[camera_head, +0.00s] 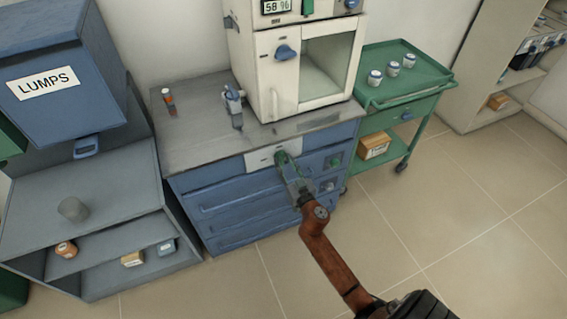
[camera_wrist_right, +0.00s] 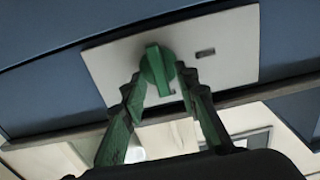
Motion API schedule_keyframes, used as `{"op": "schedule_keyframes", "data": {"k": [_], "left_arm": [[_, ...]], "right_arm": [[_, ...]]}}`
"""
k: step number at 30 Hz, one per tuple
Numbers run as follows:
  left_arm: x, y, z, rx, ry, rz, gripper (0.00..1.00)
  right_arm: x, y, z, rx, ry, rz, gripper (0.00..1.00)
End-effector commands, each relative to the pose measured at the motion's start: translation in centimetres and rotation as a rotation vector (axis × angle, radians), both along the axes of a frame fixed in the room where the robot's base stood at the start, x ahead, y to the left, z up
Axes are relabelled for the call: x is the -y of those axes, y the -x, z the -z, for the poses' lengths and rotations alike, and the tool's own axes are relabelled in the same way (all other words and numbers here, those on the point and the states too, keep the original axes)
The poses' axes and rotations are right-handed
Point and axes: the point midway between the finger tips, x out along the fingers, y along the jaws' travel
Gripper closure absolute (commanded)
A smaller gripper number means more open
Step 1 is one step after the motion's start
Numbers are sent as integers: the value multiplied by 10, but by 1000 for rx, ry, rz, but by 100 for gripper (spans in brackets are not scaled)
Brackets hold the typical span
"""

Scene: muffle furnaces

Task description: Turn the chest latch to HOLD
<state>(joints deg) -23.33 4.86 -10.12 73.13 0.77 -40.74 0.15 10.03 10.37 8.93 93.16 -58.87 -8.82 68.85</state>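The chest latch is a green knob with a raised bar, on a white plate on the blue chest's front, under the worktop edge. In the wrist view the green knob (camera_wrist_right: 157,72) sits on the plate (camera_wrist_right: 225,40), its bar nearly upright in the picture and slightly tilted. In the head view the plate (camera_head: 260,158) is partly behind my right gripper (camera_head: 285,161). The right gripper's fingertips (camera_wrist_right: 160,80) are apart, one on each side of the knob; contact is unclear. The plate's markings are too small to read. My left gripper is out of view.
A white furnace (camera_head: 262,75) with a blue knob stands on the grey worktop (camera_head: 190,145). Blue drawers (camera_head: 235,200) lie below the latch. A green cart (camera_head: 425,75) stands at right, and a LUMPS bin (camera_head: 60,50) at left. The floor in front is clear.

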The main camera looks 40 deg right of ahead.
Motion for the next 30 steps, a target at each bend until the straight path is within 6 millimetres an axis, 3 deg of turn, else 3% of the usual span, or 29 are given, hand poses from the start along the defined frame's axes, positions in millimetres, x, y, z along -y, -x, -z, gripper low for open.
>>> {"op": "schedule_keyframes", "data": {"k": [8, 21, 30], "left_arm": [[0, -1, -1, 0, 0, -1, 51], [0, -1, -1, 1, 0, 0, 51], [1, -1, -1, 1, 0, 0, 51]], "right_arm": [[1, -2, 0, 0, 1, 0, 72], [0, -2, 0, -1, 0, 0, 100], [0, -2, 0, -2, 3, 0, 100]]}}
